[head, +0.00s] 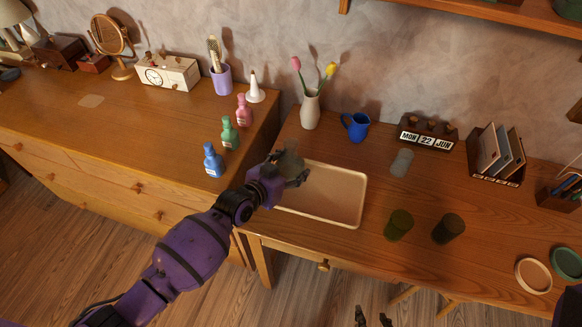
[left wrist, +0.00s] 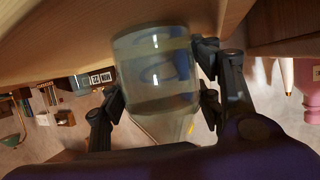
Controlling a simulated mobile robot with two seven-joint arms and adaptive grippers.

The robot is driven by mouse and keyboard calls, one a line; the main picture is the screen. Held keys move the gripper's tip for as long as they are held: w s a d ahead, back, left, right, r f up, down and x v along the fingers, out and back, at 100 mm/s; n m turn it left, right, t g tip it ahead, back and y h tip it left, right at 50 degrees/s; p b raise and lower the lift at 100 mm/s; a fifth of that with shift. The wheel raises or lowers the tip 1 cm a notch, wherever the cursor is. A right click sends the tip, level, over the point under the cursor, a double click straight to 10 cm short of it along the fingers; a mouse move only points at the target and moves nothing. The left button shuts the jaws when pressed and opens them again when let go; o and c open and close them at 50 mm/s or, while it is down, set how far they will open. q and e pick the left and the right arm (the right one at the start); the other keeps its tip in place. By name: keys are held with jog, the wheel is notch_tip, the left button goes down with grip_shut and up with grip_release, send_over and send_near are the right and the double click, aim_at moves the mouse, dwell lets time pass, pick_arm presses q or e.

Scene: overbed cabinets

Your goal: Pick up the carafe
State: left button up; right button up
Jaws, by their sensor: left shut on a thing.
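The carafe (left wrist: 155,75) is clear glass with a rounded body and a narrower neck. It fills the middle of the left wrist view, which is upside down. My left gripper (left wrist: 160,98) is shut on it, with dark fingers on both sides of the body. In the head view the carafe (head: 290,158) is a small grey see-through shape, mostly hidden by my left gripper (head: 288,170), over the tray's left end. I cannot tell whether its base touches anything. My right gripper (head: 373,318) shows at the bottom edge, fingers apart, empty.
A tan tray (head: 364,192) lies right of the carafe. A white vase (head: 310,112) with tulips and a blue mug (head: 356,127) stand behind. Blue, green and pink bottles (head: 213,160) stand left on the dresser. Two dark cups (head: 398,225) (head: 448,229) stand right of the tray.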

pick_arm(q)
jog(key=shift+r, duration=0.25)
jog(key=shift+r, duration=1.05)
jog(key=s+r, duration=0.1)
jog(key=r, duration=0.1)
jog(key=s+a+r, duration=0.1)
jog(key=s+r, duration=0.1)
jog(key=s+r+p, duration=0.1)
jog(key=r, duration=0.1)
jog(key=shift+s+a+r, duration=0.2)
jog(key=shift+r, duration=0.05)
send_near(293, 156)
jog(key=shift+s+d+r, duration=0.15)
jog(key=shift+s+r, duration=0.15)
jog(key=shift+s, duration=0.35)
jog(key=shift+s+d+r, duration=0.15)
jog(key=shift+s+r, duration=0.15)
jog(key=shift+s, duration=0.35)
jog(key=shift+s+d+r, duration=0.15)
jog(key=shift+s+r, duration=0.15)
jog(key=shift+s, duration=0.35)
